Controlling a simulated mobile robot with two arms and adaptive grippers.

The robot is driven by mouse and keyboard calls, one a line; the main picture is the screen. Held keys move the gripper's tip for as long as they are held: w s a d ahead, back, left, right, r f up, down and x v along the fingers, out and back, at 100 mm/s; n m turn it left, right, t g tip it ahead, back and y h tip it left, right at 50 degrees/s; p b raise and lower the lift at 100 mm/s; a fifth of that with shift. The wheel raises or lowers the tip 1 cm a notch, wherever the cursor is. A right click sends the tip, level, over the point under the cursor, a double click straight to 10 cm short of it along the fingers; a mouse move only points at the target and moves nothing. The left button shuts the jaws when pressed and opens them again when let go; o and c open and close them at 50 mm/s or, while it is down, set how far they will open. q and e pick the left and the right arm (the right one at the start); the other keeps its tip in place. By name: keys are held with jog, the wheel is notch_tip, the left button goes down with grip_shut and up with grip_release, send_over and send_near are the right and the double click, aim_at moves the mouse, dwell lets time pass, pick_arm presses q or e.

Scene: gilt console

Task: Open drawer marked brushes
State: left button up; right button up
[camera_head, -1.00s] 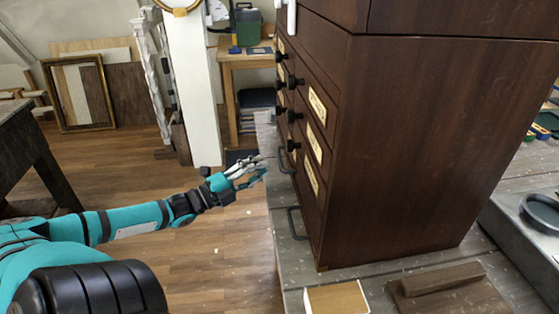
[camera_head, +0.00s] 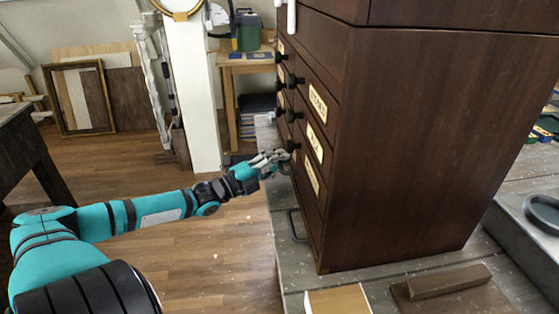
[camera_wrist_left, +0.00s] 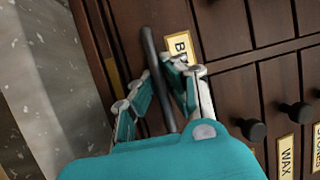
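The dark wooden cabinet (camera_head: 420,150) stands on the grey bench, its drawer fronts facing left. In the left wrist view, a gilt-framed label starting with "B" (camera_wrist_left: 181,46) sits beside a dark bar handle (camera_wrist_left: 149,45); the rest of its word is hidden by a finger. My left gripper (camera_head: 284,157) is at the upper bar handle on the drawer side. In the wrist view its fingers (camera_wrist_left: 155,82) stand apart on both sides of the bar, with small gaps. The drawers look shut. My right gripper is not in view.
Round dark knobs (camera_wrist_left: 253,130) and labels "WAX" (camera_wrist_left: 286,157) and "STONES" (camera_wrist_left: 317,148) are near the gripper. A lower bar handle (camera_head: 293,226) is below. A wooden block (camera_head: 338,301) lies on the bench (camera_head: 284,252). Open floor lies left of the cabinet.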

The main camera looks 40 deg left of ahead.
pick_arm(q)
grip_shut()
